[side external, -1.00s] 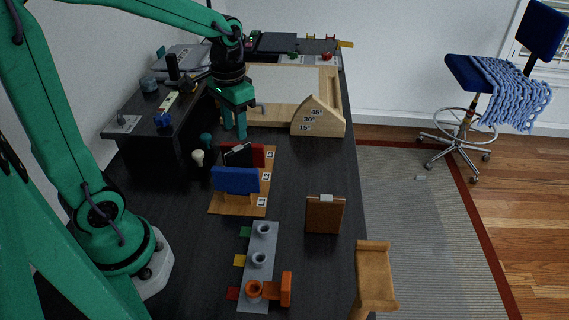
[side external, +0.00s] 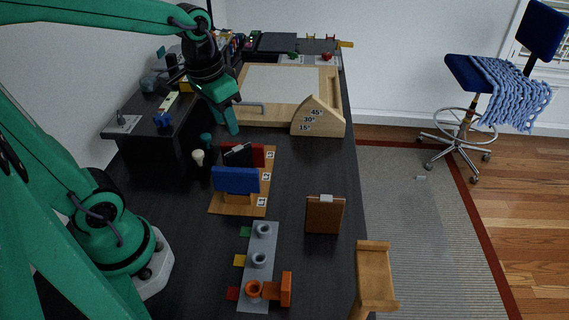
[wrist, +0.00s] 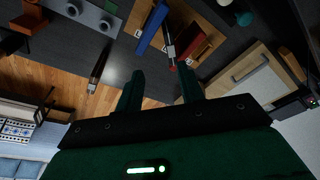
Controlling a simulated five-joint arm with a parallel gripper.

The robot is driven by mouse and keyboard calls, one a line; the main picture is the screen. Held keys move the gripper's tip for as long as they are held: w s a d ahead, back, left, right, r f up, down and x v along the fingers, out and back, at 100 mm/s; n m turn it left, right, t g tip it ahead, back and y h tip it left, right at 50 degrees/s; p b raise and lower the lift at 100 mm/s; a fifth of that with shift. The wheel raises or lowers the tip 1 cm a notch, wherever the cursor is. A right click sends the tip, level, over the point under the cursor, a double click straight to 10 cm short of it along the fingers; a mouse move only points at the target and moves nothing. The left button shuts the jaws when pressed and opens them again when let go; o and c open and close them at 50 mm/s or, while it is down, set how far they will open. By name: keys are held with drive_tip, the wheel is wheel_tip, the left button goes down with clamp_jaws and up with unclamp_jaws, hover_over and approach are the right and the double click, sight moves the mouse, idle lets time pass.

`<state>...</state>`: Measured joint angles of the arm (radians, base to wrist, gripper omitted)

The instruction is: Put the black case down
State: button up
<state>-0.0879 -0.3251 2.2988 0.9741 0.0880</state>
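The black case (side external: 238,156) stands tilted in a wooden rack (side external: 222,208), between a blue case (side external: 235,181) in front and a red case (side external: 257,153) behind. Most of the black case is hidden; its pale top clip shows. In the wrist view the black case (wrist: 169,40) appears between the blue case (wrist: 151,28) and the red case (wrist: 187,45). My gripper (side external: 231,129) is above and behind the rack, tilted, apart from the cases. In the wrist view its two fingers (wrist: 160,90) are spread with nothing between them.
A brown case (side external: 325,214) with a clip stands right of the rack. A grey holder (side external: 261,244) with several cups lies in front. A wooden angle block (side external: 318,119) and a pale board (side external: 285,82) are behind. Small bulbs (side external: 198,157) stand left of the rack. Dark desktop is bare between.

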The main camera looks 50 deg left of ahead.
drive_tip(key=s+d+r+t, duration=0.2)
drive_tip(key=s+r+t, duration=0.1)
drive_tip(key=s, duration=0.2)
drive_tip(key=shift+s+d, duration=0.25)
drive_tip(key=shift+s, duration=0.1)
